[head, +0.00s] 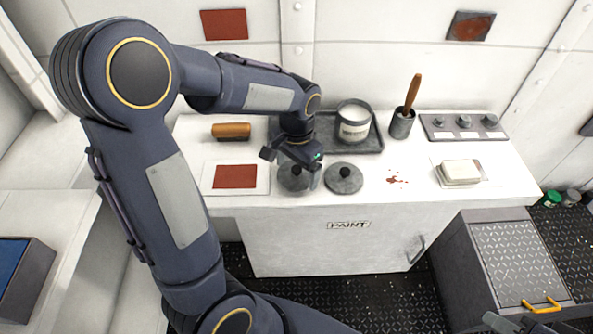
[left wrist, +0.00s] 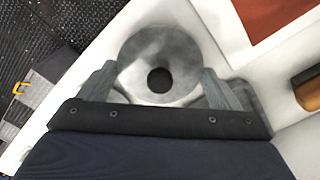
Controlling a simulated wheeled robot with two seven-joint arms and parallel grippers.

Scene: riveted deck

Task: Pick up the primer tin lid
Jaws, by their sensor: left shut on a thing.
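A round grey lid with a dark knob (head: 291,178), taken as the primer tin lid, is at the front of the white counter, right of a red panel. My left gripper (head: 296,170) is shut on it. In the left wrist view the lid (left wrist: 158,48) shows between the two fingers (left wrist: 165,92), which are at its opposite sides. I cannot tell whether it touches the counter. A similar grey lid (head: 344,180) lies just to the right. An open tin (head: 354,131) with pale contents stands on a dark tray. Part of my right gripper (head: 503,322) shows at the bottom edge.
Red spots mark the clear area at centre right.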

